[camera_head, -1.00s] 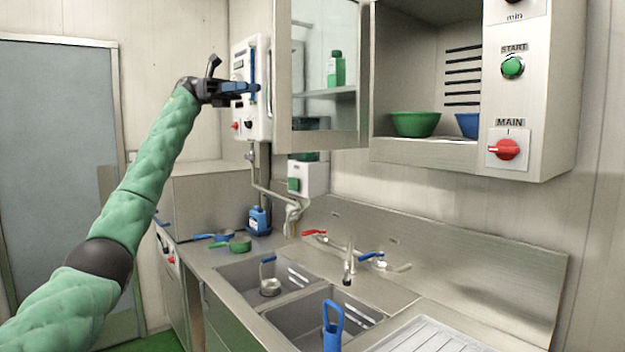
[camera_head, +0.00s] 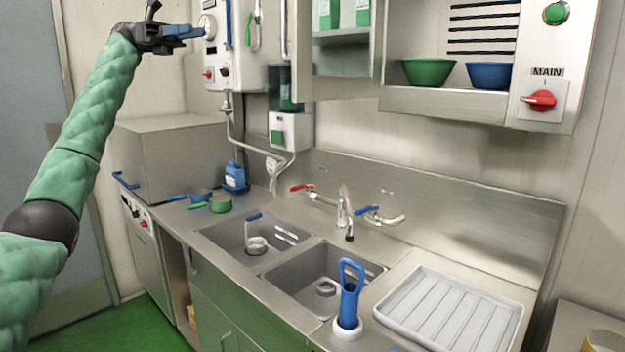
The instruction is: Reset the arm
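My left arm, in a green quilted sleeve, rises along the left side of the head view. Its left gripper (camera_head: 187,33) is at the top left, raised high, just left of the white wall unit (camera_head: 238,75) as seen in the picture. Its blue fingers show nearly side-on, so I cannot tell whether they are apart or together. I see no object held in it. My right arm and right gripper are out of the picture.
A steel counter has two sinks (camera_head: 318,262), taps (camera_head: 345,212), a blue-handled tool (camera_head: 350,290) and a white ribbed tray (camera_head: 450,308). Green (camera_head: 428,72) and blue (camera_head: 491,75) bowls sit on the shelf. A steel box (camera_head: 175,155) stands below the gripper.

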